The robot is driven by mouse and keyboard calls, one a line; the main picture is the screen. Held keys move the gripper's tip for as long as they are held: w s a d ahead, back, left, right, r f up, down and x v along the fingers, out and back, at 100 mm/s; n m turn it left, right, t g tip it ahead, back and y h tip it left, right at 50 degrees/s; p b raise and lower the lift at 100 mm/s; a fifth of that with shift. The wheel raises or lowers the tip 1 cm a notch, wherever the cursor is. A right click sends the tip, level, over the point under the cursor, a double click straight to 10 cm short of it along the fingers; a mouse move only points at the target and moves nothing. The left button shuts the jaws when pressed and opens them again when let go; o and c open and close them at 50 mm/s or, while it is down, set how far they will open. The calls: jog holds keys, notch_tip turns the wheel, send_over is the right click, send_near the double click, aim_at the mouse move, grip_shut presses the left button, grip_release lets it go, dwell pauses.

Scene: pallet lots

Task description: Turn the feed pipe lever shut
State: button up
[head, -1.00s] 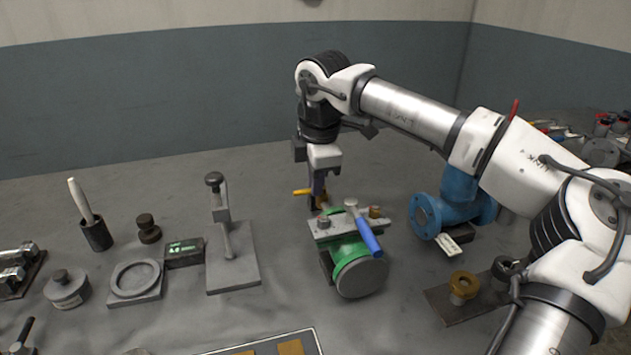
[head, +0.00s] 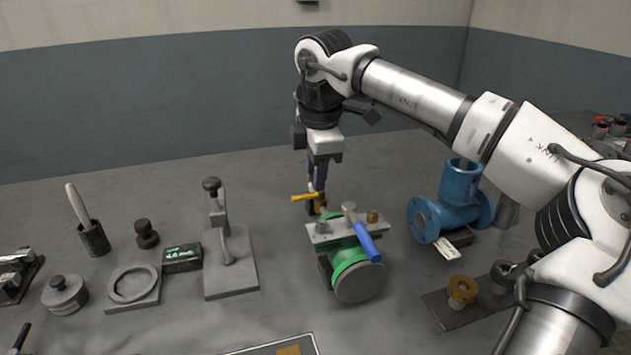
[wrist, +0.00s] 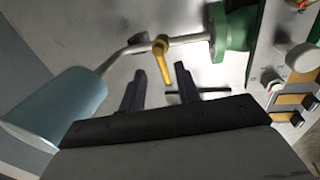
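The yellow lever (wrist: 163,60) sits on a thin bent pipe (wrist: 130,50) in the wrist view. The pipe runs between a light blue cylinder (wrist: 65,100) and a green fitting (wrist: 232,27). The lever's handle points towards the gap between my fingers. My gripper (wrist: 158,82) is open, its dark fingers apart, with no visible grip on the lever. In the head view my gripper (head: 318,205) points down behind the green-bodied unit (head: 350,262), close to the yellow lever (head: 304,197). Its fingertips are partly hidden there.
A blue-handled lever (head: 366,240) lies across the green unit's top plate, near my gripper. A blue flanged valve (head: 455,203) stands to the right. A lever stand (head: 228,262) stands to the left. The bench behind the unit looks clear.

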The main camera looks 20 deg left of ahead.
notch_tip(320, 180, up, 10)
jog(key=s+d, duration=0.1)
jog(key=shift+s, duration=0.3)
jog(key=shift+d, duration=0.1)
